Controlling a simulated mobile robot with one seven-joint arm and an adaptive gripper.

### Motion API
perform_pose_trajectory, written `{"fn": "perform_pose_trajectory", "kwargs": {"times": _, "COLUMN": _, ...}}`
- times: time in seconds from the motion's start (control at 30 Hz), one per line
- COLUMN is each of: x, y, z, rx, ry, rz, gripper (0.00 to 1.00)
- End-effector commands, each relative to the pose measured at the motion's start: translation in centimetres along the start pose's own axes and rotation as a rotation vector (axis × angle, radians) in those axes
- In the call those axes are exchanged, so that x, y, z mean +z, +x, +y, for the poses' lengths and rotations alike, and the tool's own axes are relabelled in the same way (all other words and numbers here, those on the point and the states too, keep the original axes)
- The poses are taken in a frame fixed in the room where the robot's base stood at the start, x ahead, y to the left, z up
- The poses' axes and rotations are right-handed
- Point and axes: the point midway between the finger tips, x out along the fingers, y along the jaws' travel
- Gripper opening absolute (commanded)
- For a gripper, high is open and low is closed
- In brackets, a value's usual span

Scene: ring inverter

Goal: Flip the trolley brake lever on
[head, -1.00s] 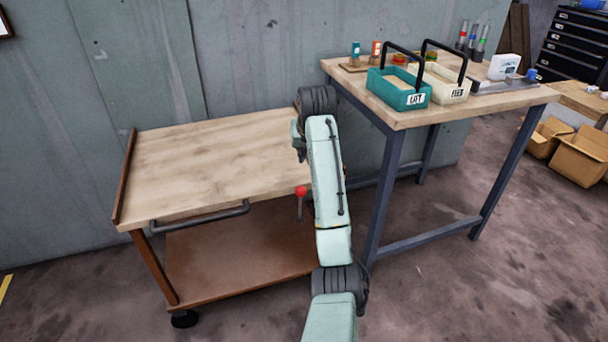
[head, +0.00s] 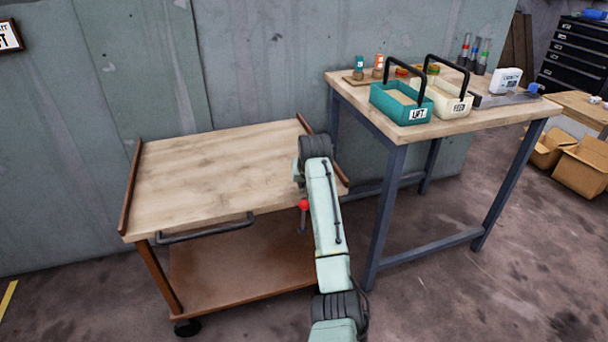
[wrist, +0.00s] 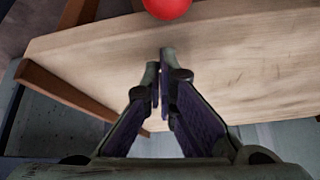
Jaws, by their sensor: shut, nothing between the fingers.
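The brake lever shows as a red ball knob (head: 304,204) on a thin grey stem at the trolley's front edge, right of the push handle. The stem hangs below the knob, and my arm partly covers the area beside it. In the wrist view the red knob (wrist: 167,8) is cut off by the top edge, just beyond my fingertips and apart from them. My gripper (wrist: 160,62) is shut and empty, with the trolley's wooden top behind it. In the head view my arm hides the gripper. The trolley (head: 205,175) stands against the wall.
A dark push handle (head: 205,230) runs along the trolley's front. A workbench (head: 440,128) stands close on the right, carrying a teal tote (head: 400,105), a cream tote (head: 448,102) and small items. Floor in front is clear.

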Motion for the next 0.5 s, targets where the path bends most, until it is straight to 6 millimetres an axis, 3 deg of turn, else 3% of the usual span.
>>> {"fn": "perform_pose_trajectory", "kwargs": {"times": 0.2, "x": 1.8, "y": -0.7, "z": 0.0, "rx": 0.0, "ry": 0.001, "rz": -0.001, "gripper": 0.0}}
{"fn": "perform_pose_trajectory", "kwargs": {"times": 0.5, "x": 2.2, "y": -0.9, "z": 0.0, "rx": 0.0, "ry": 0.001, "rz": 0.0, "gripper": 0.0}}
